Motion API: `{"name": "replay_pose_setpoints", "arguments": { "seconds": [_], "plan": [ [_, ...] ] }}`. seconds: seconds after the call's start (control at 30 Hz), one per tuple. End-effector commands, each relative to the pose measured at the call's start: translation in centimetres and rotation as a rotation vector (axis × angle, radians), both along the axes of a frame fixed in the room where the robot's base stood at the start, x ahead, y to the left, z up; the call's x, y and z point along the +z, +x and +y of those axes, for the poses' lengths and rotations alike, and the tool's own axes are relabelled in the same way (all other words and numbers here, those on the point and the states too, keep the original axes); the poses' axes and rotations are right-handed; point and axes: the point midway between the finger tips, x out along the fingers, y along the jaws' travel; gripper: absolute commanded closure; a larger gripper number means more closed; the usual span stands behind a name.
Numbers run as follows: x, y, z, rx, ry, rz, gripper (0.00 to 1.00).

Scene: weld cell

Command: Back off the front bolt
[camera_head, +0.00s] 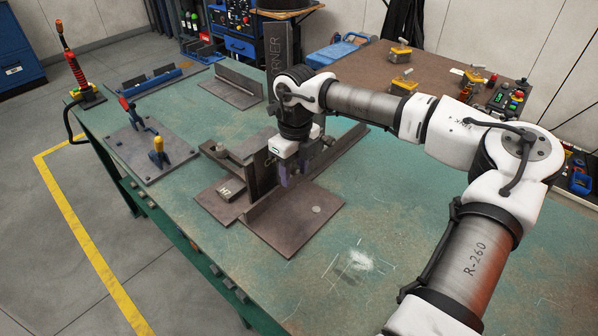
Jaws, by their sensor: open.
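My gripper (284,178) points down over the brown steel fixture (296,224) in the middle of the green table. Its fingers are small and dark here, close to the upright plate (261,176) of the fixture, and I cannot tell whether they touch anything. The jaws are open, and I see nothing held between them. A small rounded metal part (220,148) shows at the fixture's left end; I cannot tell whether it is a bolt. No front bolt can be clearly made out; my gripper and wrist cover part of the fixture.
Angle pieces (236,86) and a tall dark upright marked "ORNER" (280,50) stand behind. A red-and-black torch-like tool (74,65) stands at the left corner. The front table (400,240) is clear.

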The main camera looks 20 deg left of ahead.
Motion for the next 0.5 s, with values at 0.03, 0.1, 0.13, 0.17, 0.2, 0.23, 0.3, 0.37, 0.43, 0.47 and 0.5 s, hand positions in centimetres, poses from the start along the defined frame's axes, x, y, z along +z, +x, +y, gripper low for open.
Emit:
{"name": "replay_pose_setpoints", "arguments": {
  "seconds": [0.03,0.1,0.13,0.17,0.2,0.23,0.3,0.37,0.43,0.47,0.5],
  "plan": [
    [0.0,0.0,0.0,0.0,0.0,0.0,0.56],
    [0.1,0.0,0.0,0.0,0.0,0.0,0.56],
    [0.1,0.0,0.0,0.0,0.0,0.0,0.56],
    [0.2,0.0,0.0,0.0,0.0,0.0,0.56],
    [0.4,0.0,0.0,0.0,0.0,0.0,0.56],
    [0.6,0.0,0.0,0.0,0.0,0.0,0.56],
    [1.2,0.1,0.0,0.0,0.0,-0.001,0.56],
    [1.7,0.1,0.0,0.0,0.0,-0.001,0.56],
    [2.3,0.1,0.0,0.0,0.0,-0.001,0.56],
    [2.5,0.1,0.0,0.0,0.0,-0.001,0.56],
    [2.8,0.1,-0.1,0.0,0.0,-0.001,0.56]
  ]
}}
